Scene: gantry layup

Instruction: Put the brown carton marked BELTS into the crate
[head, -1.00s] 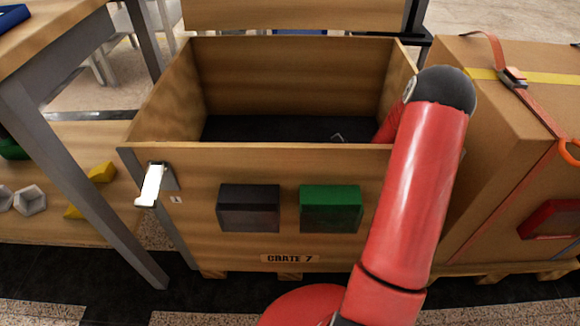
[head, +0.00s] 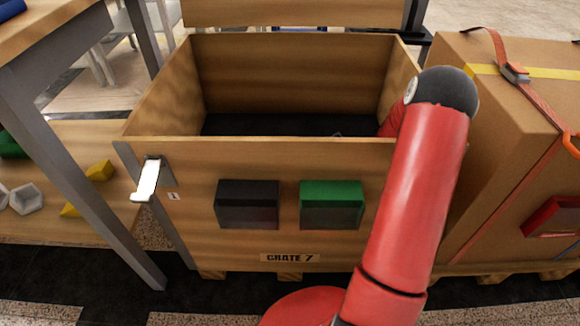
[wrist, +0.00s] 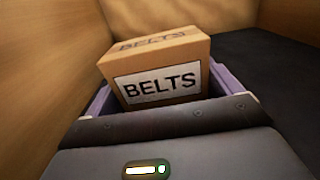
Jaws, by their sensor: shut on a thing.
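The crate (head: 230,150) is a wooden box with an open top, marked CRATE 7, in front of me in the head view. My red arm reaches over its front wall on the right side and down inside. In the wrist view, my gripper (wrist: 150,104) is shut on the brown carton marked BELTS (wrist: 155,62), with purple fingers along its two sides. The carton is inside the crate, close to wooden walls, with the dark floor (wrist: 290,60) at the right. I cannot tell whether the carton touches the floor. The front wall hides carton and gripper in the head view.
A large strapped cardboard box (head: 490,120) stands right of the crate. A table with a grey leg (head: 70,150) is at the left, near a low wooden surface with yellow pieces (head: 100,171). A dark bin (head: 247,205) and a green bin (head: 331,205) are on the crate's front.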

